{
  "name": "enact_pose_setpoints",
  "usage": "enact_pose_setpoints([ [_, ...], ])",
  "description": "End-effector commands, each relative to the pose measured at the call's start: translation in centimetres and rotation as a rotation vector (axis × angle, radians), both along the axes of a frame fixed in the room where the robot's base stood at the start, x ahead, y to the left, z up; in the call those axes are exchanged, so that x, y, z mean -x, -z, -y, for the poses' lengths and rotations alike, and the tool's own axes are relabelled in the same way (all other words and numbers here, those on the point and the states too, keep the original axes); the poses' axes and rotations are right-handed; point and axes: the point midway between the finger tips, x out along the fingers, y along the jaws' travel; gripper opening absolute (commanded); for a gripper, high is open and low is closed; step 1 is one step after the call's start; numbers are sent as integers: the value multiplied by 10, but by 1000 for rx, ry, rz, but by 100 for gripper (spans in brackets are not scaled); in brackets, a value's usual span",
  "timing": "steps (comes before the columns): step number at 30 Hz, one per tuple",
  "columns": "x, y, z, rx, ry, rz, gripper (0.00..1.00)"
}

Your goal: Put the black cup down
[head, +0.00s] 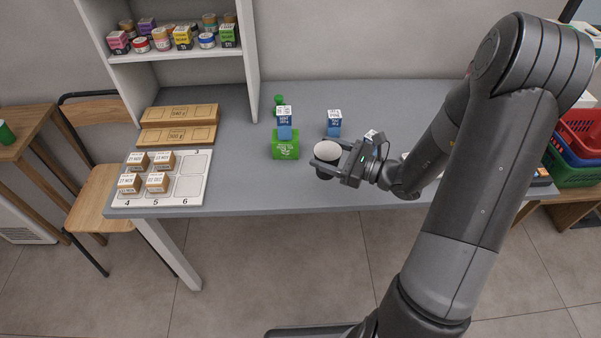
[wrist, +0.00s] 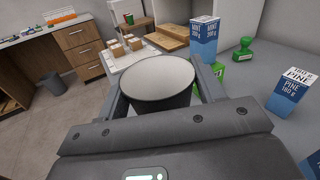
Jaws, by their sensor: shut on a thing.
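The black cup (head: 324,168) has a white inside and is upright between the fingers of my gripper (head: 329,158). The cup also shows in the wrist view (wrist: 158,80), with one finger of my gripper (wrist: 158,95) on each side of it. My gripper is shut on the cup. The cup is over the front part of the grey counter (head: 255,190). I cannot tell whether its base touches the counter.
A Pine box (head: 334,124) is behind the cup. A numbered tray (head: 192,186) with several small boxes is at left.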

Motion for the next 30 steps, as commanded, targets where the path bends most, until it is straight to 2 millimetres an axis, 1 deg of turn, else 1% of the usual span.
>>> enact_pose_setpoints([
  [1, -3, 8, -13, -4, -5, -4, 41],
  [3, -8, 18, -29, -2, -5, -3, 41],
  [6, -15, 29, -47, -2, -3, -2, 41],
  [10, -20, 39, -62, -1, -2, -1, 41],
  [14, -22, 44, -66, 0, 1, 0, 41],
  [17, -22, 53, -67, -2, 1, -3, 41],
  [21, -22, 71, -66, -1, 1, -3, 41],
  [24, -22, 79, -66, 0, 0, -1, 41],
  [30, -22, 82, -66, 0, 0, 1, 41],
])
